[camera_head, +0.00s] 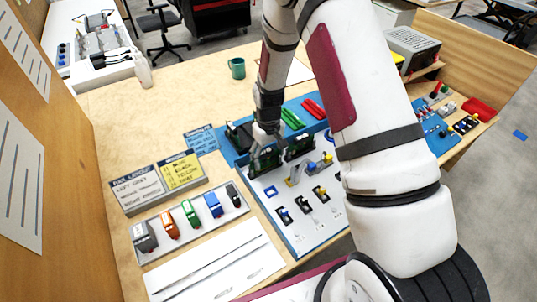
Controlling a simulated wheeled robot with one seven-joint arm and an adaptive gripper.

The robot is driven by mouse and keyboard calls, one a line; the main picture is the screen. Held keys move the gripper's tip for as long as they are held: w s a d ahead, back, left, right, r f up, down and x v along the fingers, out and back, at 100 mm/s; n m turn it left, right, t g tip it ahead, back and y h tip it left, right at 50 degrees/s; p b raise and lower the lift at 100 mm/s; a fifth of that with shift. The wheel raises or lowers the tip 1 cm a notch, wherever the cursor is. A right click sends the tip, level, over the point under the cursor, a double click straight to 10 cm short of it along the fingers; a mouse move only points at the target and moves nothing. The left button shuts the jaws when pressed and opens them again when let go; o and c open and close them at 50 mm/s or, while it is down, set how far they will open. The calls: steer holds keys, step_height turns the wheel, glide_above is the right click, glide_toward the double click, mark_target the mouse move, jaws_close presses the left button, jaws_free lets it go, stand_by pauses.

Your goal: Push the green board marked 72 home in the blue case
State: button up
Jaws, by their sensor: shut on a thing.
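My gripper (264,148) points down over the blue-edged work area in the middle of the table. Its fingers are shut at the top of a dark green board (267,162) that stands upright at the back edge of the white panel. A second dark green board (299,146) stands upright just to the right. No number can be read on either board, so I cannot tell which is 72. The blue case (231,155) shows as blue surface around and behind the boards. My fingers partly hide the held board, and its lower edge and seating cannot be made out.
The white panel (300,228) in front carries several small connectors. Green strips (291,118) and red strips (313,108) lie behind. A tray (190,232) of coloured blocks and label signs (158,183) stand at left.

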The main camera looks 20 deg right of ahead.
steer(key=shift+f, duration=0.15)
stand_by(0.6)
steer(key=o, duration=1.4)
steer(key=shift+o, duration=0.7)
steer(key=shift+r+p, duration=0.95)
steer(key=shift+r, duration=2.55)
steer(key=shift+r, duration=0.1)
